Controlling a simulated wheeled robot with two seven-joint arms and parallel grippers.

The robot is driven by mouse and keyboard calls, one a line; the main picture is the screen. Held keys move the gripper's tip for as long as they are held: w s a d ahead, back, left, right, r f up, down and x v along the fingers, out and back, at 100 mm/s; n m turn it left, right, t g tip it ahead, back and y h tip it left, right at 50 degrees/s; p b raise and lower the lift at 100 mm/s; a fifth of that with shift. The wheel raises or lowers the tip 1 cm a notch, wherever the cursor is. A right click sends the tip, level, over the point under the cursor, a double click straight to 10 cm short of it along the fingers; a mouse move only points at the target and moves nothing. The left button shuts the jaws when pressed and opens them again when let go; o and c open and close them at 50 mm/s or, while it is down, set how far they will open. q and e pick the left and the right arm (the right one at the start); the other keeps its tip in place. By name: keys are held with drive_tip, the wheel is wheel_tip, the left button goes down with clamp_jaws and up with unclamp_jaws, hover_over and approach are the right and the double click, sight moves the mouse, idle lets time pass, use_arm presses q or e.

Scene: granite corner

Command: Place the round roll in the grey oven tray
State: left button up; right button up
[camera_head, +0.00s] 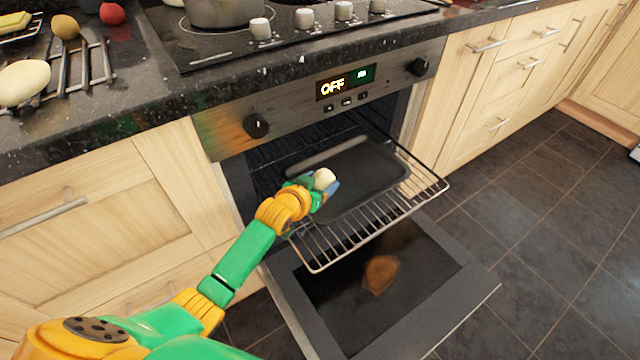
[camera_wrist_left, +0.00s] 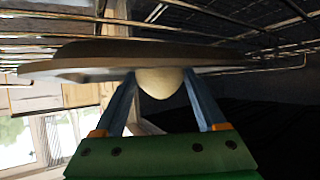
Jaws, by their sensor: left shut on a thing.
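The pale round roll (camera_head: 325,178) is between the fingers of my left gripper (camera_head: 318,190), which is shut on it. It also shows between the two blue fingers in the left wrist view (camera_wrist_left: 160,82). The dark grey oven tray (camera_head: 372,178) lies on a wire rack pulled out of the open oven. In the head view the roll overlaps the tray's left part; whether it touches the tray I cannot tell. The tray's rim (camera_wrist_left: 90,68) shows close to the roll in the wrist view. My right gripper is not in view.
The oven door (camera_head: 440,310) hangs open below the wire rack (camera_head: 385,215). A brown patch (camera_head: 380,272) shows on its glass; object or reflection, I cannot tell. The control panel (camera_head: 290,110) and the granite counter (camera_head: 120,125) are above the opening. A pot (camera_head: 225,12) stands on the hob.

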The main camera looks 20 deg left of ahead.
use_arm(q)
drive_tip(key=o, duration=1.3)
drive_tip(key=shift+f, duration=0.1)
drive_tip(key=shift+r, duration=0.2)
drive_tip(key=p+v, duration=0.4)
drive_tip(key=v, duration=0.7)
drive_tip(key=shift+p, duration=0.4)
drive_tip(key=shift+s+r, duration=0.15)
drive_tip(key=shift+s, duration=0.3)
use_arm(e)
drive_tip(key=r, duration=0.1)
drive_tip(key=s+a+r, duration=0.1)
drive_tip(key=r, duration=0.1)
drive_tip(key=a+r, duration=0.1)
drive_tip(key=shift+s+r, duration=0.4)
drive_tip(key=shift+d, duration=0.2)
